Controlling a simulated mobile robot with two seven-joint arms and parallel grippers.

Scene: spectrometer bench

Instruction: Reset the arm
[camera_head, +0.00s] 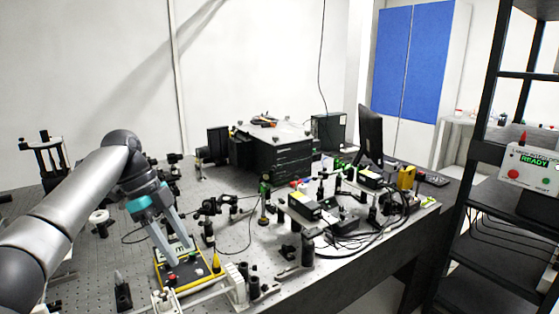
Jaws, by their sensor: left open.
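My left arm comes in from the left and reaches over the optical bench (75,262). My left gripper (180,257) is open, with its fingers pointing down over a yellow-edged control box (188,276). The box has a dark face, a small screen, a red button and a yellow cone-shaped part (216,263) at its right. The fingers cover part of the box. I cannot tell whether they touch it. Nothing shows between the fingers. My right gripper is not in view.
Many optics mounts (208,207) and cables crowd the bench right of the gripper. A black instrument (272,150) and a monitor (370,135) stand at the back. A black rack (485,200) at the right carries a white box (530,166) reading "READY". A white bracket (236,284) stands near the front edge.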

